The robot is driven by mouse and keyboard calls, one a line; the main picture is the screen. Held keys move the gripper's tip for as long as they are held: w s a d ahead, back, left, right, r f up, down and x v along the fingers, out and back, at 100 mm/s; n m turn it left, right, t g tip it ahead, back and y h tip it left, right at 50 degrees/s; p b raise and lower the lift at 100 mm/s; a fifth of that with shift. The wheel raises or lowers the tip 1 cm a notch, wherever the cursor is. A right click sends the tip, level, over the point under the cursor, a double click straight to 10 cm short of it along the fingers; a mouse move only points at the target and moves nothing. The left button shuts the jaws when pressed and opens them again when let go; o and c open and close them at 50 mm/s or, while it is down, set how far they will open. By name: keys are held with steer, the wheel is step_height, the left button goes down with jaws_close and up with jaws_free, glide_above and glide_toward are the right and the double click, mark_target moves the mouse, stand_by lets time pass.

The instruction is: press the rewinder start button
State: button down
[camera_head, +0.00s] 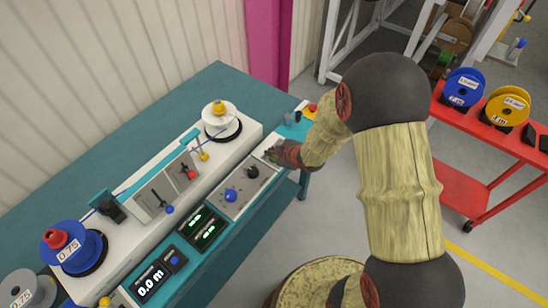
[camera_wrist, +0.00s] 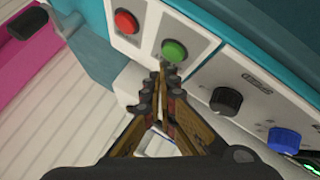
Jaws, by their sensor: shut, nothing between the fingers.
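The green button (camera_wrist: 174,50) sits on a light panel at the end of the rewinder's front face in the wrist view. A red button (camera_wrist: 126,21) sits beside it to the left. My gripper (camera_wrist: 163,66) is shut and empty, its tips just below the green button in the picture. I cannot tell whether they touch it. In the head view my gripper (camera_head: 272,154) is at the far end of the rewinder (camera_head: 240,186), and its tips and the green button are hard to make out there.
A black knob (camera_wrist: 226,100) and a blue knob (camera_wrist: 284,140) stick out to the right of the buttons. A blue reel (camera_head: 88,252) stands at the rewinder's near end. A red cart (camera_head: 462,190) with reels stands at the right; grey floor lies between.

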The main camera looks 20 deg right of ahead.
steer(key=shift+f, duration=0.3)
